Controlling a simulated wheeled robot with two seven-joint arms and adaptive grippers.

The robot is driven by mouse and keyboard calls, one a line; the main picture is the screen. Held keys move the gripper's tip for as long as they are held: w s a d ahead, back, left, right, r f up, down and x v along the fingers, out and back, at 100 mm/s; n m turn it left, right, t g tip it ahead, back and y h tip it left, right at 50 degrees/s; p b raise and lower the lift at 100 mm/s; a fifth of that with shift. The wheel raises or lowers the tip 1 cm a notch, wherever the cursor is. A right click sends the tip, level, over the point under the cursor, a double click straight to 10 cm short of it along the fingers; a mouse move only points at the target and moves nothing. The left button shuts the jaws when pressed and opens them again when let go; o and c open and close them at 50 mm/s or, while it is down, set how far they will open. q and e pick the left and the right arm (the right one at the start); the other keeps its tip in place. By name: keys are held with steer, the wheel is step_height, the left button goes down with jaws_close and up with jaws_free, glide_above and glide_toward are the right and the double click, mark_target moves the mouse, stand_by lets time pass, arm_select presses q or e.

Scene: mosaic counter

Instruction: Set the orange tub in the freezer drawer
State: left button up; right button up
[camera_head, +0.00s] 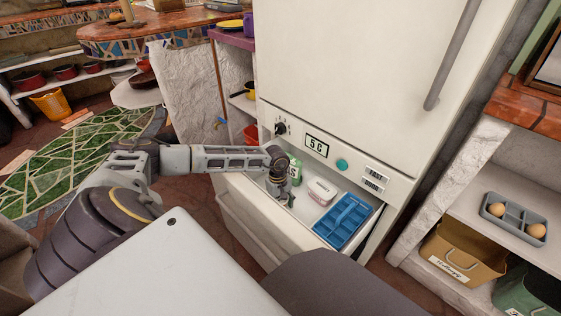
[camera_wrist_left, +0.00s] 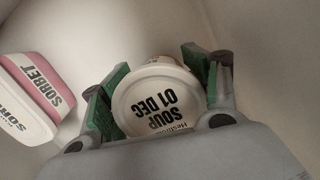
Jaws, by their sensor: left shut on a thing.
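The freezer drawer (camera_head: 304,210) is pulled open below the fridge door. My left gripper (camera_head: 281,194) reaches down into its left part. In the left wrist view the gripper (camera_wrist_left: 158,95) is shut on a round tub (camera_wrist_left: 150,105) with a white lid reading "SOUP 01 DEC", held between its green pads. The head view does not show whether the tub rests on the drawer floor. My right gripper is out of view.
In the drawer are a pink-and-white sorbet tub (camera_head: 321,190), also in the left wrist view (camera_wrist_left: 35,85), a blue compartment tray (camera_head: 343,220), and a green-and-white container (camera_head: 294,170) beside the gripper. The fridge panel (camera_head: 340,160) overhangs the drawer's back. Shelves stand right.

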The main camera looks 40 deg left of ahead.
arm_select(q)
steer(key=shift+f+b, duration=0.4)
steer(key=shift+f, duration=0.8)
steer(key=o, duration=1)
steer(key=shift+c, duration=0.2)
steer(key=shift+o, duration=1.3)
